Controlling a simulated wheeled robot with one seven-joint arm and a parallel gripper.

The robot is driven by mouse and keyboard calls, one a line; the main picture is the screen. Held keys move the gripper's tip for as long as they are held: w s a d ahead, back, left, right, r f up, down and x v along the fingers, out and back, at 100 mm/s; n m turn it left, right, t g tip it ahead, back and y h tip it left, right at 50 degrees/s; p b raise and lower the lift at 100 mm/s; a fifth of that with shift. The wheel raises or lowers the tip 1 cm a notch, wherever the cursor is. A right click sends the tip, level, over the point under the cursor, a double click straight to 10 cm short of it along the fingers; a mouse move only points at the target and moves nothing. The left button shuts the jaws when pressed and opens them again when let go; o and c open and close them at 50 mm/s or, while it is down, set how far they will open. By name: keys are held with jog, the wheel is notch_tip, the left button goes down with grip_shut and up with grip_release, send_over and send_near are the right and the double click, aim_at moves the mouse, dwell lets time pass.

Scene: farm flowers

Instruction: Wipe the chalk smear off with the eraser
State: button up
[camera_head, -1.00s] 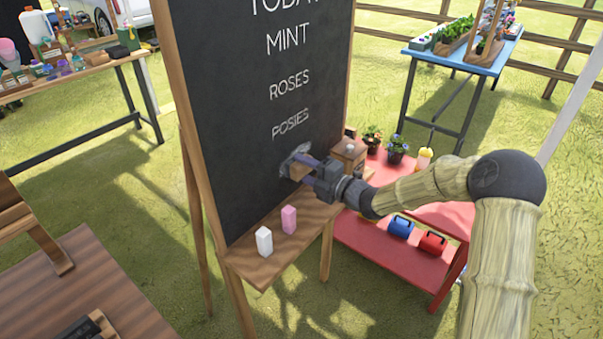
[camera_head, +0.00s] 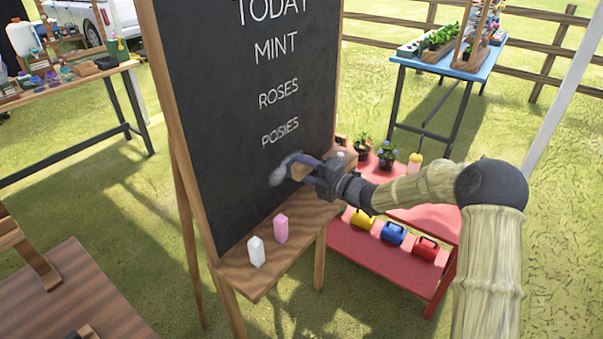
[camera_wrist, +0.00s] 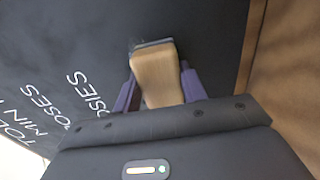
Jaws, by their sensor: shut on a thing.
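The chalkboard (camera_head: 230,110) stands on a wooden easel with white lettering on it. My gripper (camera_head: 311,172) is shut on the eraser (camera_head: 297,171), which has a pale wooden back. The wrist view shows the eraser (camera_wrist: 157,78) between my two purple fingers, its dark pad side toward the board. It is at the board's lower right, below the word POSIES; I cannot tell whether it presses on the surface. A pale grey chalk smear (camera_head: 281,167) shows at the eraser's left edge, partly hidden by it.
A red bench (camera_head: 365,248) with potted plants and coloured boxes stands behind my arm. A blue table (camera_head: 455,70) is farther back.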

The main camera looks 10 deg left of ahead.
jog(key=shift+w+d, duration=0.15)
jog(key=shift+w, duration=0.2)
jog(key=shift+w+d, duration=0.15)
jog(key=w, duration=0.2)
jog(key=shift+w+d, duration=0.4)
jog(key=shift+b, duration=0.35)
jog(key=shift+d, duration=0.15)
